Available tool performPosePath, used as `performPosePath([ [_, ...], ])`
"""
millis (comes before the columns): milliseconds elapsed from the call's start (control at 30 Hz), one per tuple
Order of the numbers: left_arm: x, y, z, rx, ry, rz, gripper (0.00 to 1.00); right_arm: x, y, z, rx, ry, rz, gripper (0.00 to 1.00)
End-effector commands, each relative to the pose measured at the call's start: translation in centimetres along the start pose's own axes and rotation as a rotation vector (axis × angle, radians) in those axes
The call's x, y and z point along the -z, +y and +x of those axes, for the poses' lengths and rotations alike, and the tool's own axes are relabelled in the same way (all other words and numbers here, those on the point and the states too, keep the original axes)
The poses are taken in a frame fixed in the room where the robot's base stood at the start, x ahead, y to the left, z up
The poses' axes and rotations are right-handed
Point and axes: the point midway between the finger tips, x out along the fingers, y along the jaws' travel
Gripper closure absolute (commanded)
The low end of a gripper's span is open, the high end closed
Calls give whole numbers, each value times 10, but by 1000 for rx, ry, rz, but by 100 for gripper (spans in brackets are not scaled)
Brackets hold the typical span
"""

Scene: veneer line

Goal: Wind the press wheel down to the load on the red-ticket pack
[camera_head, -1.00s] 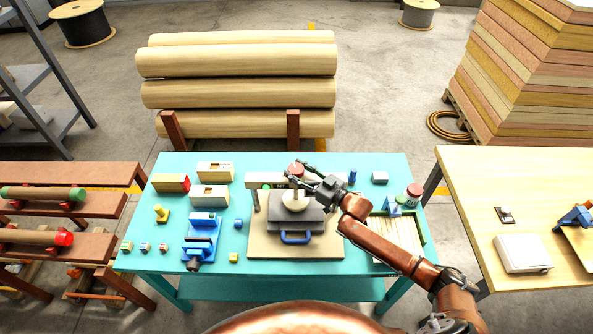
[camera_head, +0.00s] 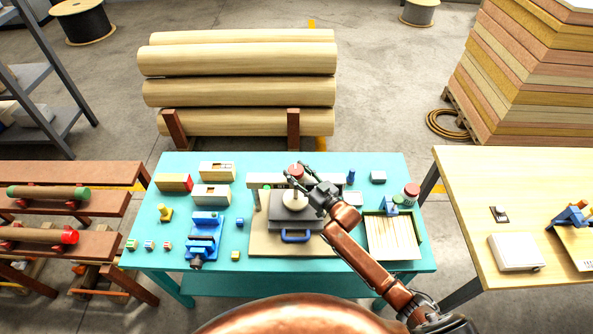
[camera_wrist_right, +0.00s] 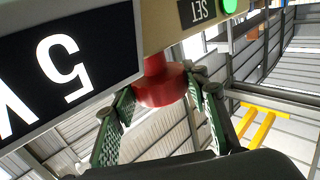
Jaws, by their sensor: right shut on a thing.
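The press (camera_head: 270,180) stands on a tan board on the turquoise table, with a cream round part (camera_head: 290,198) above dark grey plates (camera_head: 288,222). My right gripper (camera_head: 302,172) is at its top, shut on the small red round wheel (camera_head: 296,169). In the right wrist view the red wheel (camera_wrist_right: 162,88) sits between the two green-padded fingers, below a red stem. A black display (camera_wrist_right: 65,70) reads an upside-down 5; a SET label and green light (camera_wrist_right: 229,5) are beside it. I cannot make out a red ticket on any pack. My left gripper is out of view.
A blue vice (camera_head: 203,240), small blocks and a red-ended box (camera_head: 174,183) are at the left. Logs (camera_head: 240,92) are stacked behind the table.

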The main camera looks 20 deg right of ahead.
Motion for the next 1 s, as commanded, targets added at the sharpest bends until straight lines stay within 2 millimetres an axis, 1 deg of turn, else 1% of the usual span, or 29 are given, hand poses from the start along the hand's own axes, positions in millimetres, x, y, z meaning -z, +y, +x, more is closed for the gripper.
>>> performPosePath([
  [167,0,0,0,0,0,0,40,2,1,0,0,3,-2,83],
  [200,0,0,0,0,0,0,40,2,1,0,0,3,-2,56],
  [433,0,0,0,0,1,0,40,1,0,0,1,2,-1,40],
  [667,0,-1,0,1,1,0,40,0,0,0,1,1,-1,40],
  [767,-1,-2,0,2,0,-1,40,0,1,-4,0,0,-1,40],
  [867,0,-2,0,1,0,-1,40,-1,1,-14,0,-1,0,40],
  [967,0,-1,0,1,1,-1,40,-1,1,-32,0,-1,-1,40],
  [1000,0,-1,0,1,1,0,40,-2,1,-41,-1,-2,0,40],
])
